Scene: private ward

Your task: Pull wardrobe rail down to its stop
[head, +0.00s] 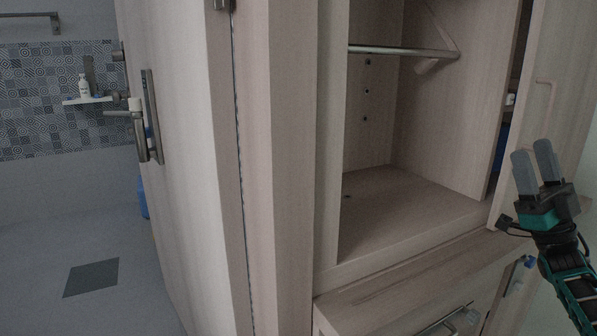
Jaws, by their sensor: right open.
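The wardrobe rail (403,51) is a thin metal bar running across the upper part of the open wardrobe compartment. Its right end meets a pale wooden arm (440,35) near the right inner wall; its left end is hidden behind the wardrobe's front upright. My right gripper (534,148) is at the right, pointing up, with two grey fingers apart and nothing between them. It is in front of the wardrobe's right door, below and to the right of the rail, and apart from it. My left gripper is not in view.
The wardrobe's right door (562,70) stands open beside my right gripper. The compartment floor (400,215) is bare. A wooden ledge (375,290) juts out below. At left, a door (175,120) with a metal handle (150,118) opens onto a tiled bathroom.

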